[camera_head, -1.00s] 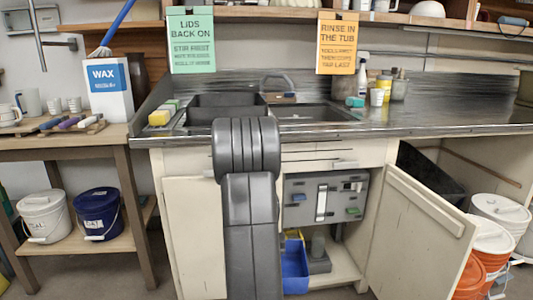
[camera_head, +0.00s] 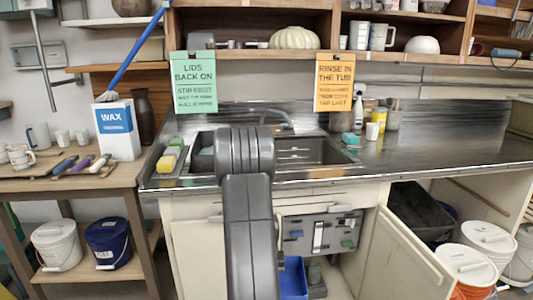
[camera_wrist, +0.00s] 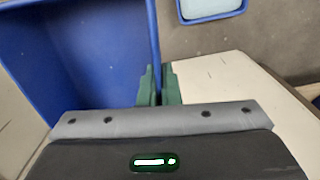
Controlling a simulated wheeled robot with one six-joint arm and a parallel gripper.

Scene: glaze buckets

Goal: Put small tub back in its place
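A blue tub (camera_head: 293,280) shows low in the sink cabinet's opening in the head view, partly hidden by my arm. It is likely the same open blue tub (camera_wrist: 80,60) that fills the left of the wrist view. My gripper (camera_wrist: 159,88) has green fingers, one on each side of the tub's right wall, and appears shut on that wall. The gripper is hidden behind my arm in the head view. I cannot tell whether the tub rests on a surface.
The cabinet door (camera_head: 405,257) stands open to the right. A grey panel (camera_head: 320,232) hangs inside the cabinet. White-lidded buckets (camera_head: 474,266) stand at right. A blue-rimmed item (camera_wrist: 210,8) lies near the wrist view's top edge. The counter's right part (camera_head: 450,155) is clear.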

